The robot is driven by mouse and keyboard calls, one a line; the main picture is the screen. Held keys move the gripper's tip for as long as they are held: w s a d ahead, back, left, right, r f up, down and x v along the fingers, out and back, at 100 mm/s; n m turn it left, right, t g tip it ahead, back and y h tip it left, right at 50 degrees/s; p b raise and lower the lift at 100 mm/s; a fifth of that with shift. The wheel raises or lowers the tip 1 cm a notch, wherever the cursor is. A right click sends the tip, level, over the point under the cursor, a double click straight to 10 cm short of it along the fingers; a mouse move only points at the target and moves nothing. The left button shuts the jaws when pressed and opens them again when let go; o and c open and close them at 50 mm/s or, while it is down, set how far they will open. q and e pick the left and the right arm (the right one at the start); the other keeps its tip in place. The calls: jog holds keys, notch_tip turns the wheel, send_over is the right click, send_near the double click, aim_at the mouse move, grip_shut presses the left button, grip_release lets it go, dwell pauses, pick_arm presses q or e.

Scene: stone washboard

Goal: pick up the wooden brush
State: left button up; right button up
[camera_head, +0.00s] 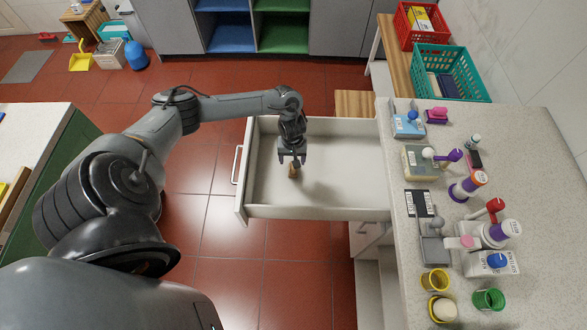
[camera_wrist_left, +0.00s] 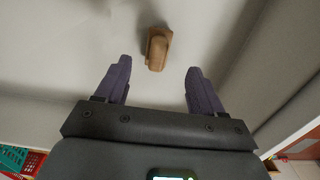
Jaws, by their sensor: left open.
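The wooden brush (camera_head: 293,171) is a small brown piece on the floor of the open white drawer (camera_head: 345,212). In the left wrist view the wooden brush (camera_wrist_left: 158,47) lies beyond the fingertips, roughly centred between them. My left gripper (camera_head: 291,161) points down into the drawer, just above the brush, and hides part of it in the head view. Its two dark fingers (camera_wrist_left: 156,70) are apart with nothing between them. I cannot tell the exact height of the fingers above the drawer floor. My right gripper is not in view.
The drawer's walls surround the left gripper, with bare drawer floor to the right. The speckled counter (camera_head: 535,170) at the right holds brushes, bottles and cups. A teal basket (camera_head: 450,72) and a red basket (camera_head: 420,22) stand behind it.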

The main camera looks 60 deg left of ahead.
pick_arm(q)
jog(key=shift+f, duration=0.55)
jog(key=shift+w+f+b, duration=0.1)
jog(key=shift+f+b, duration=0.2)
jog(key=shift+f, duration=0.35)
jog(key=shift+w+a+f+b, duration=0.1)
jog(key=shift+f+b, duration=0.6)
jog(key=shift+f, duration=1.4)
jog(key=shift+c, duration=0.3)
jog(key=c, duration=1.1)
jog(key=shift+o, duration=0.2)
jog(key=shift+r, duration=0.1)
